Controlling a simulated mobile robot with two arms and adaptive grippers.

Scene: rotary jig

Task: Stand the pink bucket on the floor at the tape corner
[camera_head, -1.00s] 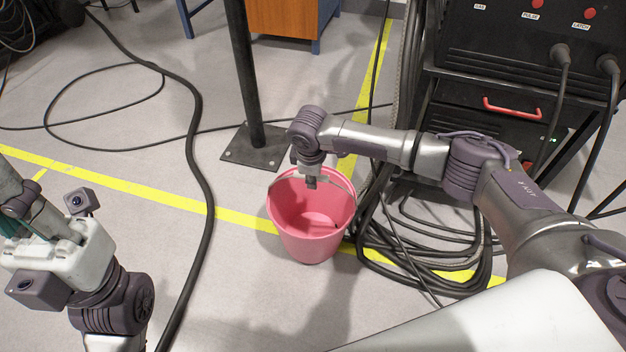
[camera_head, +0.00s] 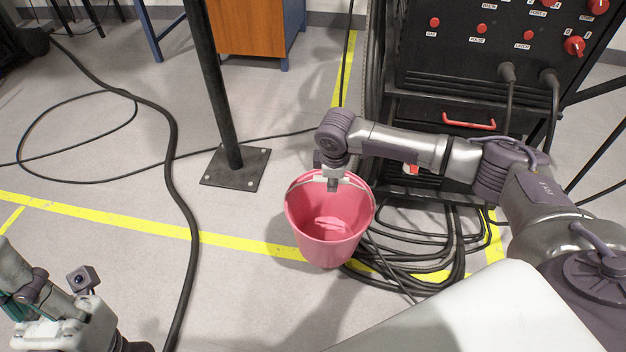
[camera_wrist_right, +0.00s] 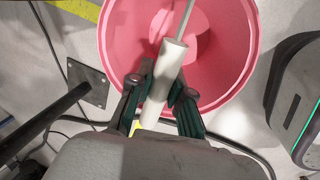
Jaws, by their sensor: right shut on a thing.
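The pink bucket (camera_head: 331,246) hangs or stands upright below my right gripper (camera_head: 332,183) in the head view, over the yellow tape line (camera_head: 225,240). I cannot tell whether its base touches the floor. My right gripper is shut on the white grip (camera_wrist_right: 163,82) of the bucket's handle. The right wrist view shows the fingers around that grip and the bucket's pink rim (camera_wrist_right: 250,55) beyond. The bucket hides part of the tape, and cables cover more of it. My left gripper (camera_head: 22,303) is partly cut off at the lower left; its jaws are unclear.
A dark post on a square base plate (camera_head: 236,168) stands left of the bucket. Coiled black cables (camera_head: 420,245) lie just right of it, before a black machine (camera_head: 450,75) with red knobs. A thick cable (camera_head: 190,235) crosses the left floor. Floor between that cable and the bucket is mostly clear.

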